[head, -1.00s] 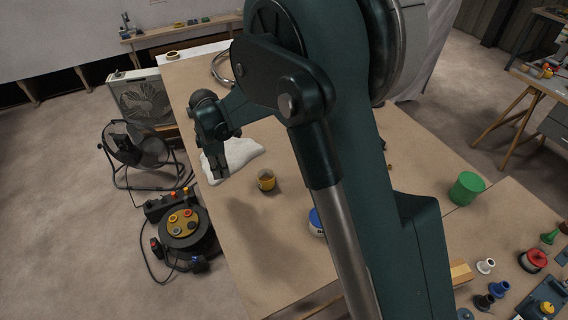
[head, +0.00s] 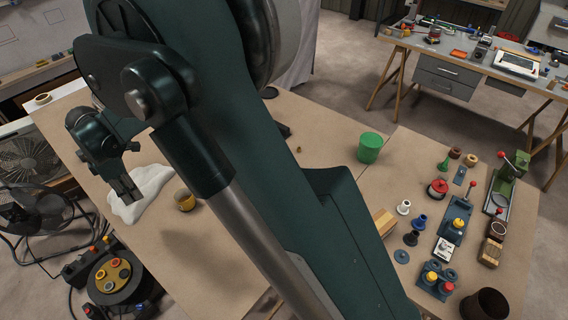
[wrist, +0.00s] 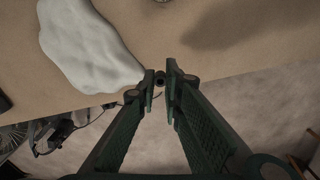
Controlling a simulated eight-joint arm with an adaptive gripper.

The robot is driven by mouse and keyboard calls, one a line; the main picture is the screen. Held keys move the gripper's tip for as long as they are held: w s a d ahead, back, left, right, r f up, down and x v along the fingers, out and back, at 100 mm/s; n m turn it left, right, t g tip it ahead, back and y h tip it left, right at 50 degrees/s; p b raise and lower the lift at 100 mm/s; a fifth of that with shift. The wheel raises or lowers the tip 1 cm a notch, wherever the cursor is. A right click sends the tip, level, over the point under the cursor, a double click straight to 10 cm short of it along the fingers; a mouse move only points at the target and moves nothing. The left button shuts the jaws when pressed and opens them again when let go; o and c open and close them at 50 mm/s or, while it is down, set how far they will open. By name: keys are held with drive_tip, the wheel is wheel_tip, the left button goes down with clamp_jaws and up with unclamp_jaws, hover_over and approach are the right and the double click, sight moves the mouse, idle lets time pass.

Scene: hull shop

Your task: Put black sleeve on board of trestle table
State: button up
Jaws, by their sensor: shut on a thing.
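My gripper (head: 127,189) is at the left of the head view, above the near table beside a white patch. In the wrist view its fingers (wrist: 161,78) are closed on a small dark round piece (wrist: 160,79), which looks like the black sleeve; the fingers hide most of it. The trestle table (head: 412,41), with a grey board and wooden legs, stands at the upper right of the head view. Tools and small items lie on it.
A fan (head: 30,205) and a cable reel (head: 118,280) stand on the floor at left. Floor lies between the tables.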

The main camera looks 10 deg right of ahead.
drive_tip(key=w+d+m, duration=0.5)
drive_tip(key=w+d, duration=2)
drive_tip(key=d, duration=0.4)
drive_tip(key=w+d+m, duration=0.1)
drive_tip(key=w+d, duration=0.3)
drive_tip(key=d, duration=0.7)
drive_tip(key=w+d+m, duration=0.2)
drive_tip(key=w+d, duration=0.1)
drive_tip(key=d, duration=0.9)
drive_tip(key=w+d+m, duration=0.1)
drive_tip(key=w+d, duration=0.3)
drive_tip(key=d, duration=0.7)
drive_tip(key=s+d+m, duration=0.3)
drive_tip(key=d+m, duration=0.1)
drive_tip(key=d, duration=3.2)
drive_tip(key=s+d+m, duration=0.1)
drive_tip(key=s+d, duration=0.5)
drive_tip(key=d, duration=0.5)
drive_tip(key=s+d+m, duration=0.2)
drive_tip(key=s+d, duration=0.3)
drive_tip(key=d, duration=0.6)
drive_tip(key=s+d+m, duration=0.1)
drive_tip(key=s+d, duration=0.5)
drive_tip(key=d, duration=0.5)
drive_tip(key=shift+s+d+f+p, duration=0.15)
drive_tip(key=shift+f+p, duration=0.1)
drive_tip(key=shift+f, duration=1.05)
drive_tip(key=shift+s+d+f+p, duration=0.1)
drive_tip(key=shift+f+p, duration=0.1)
drive_tip(key=shift+f, duration=1.1)
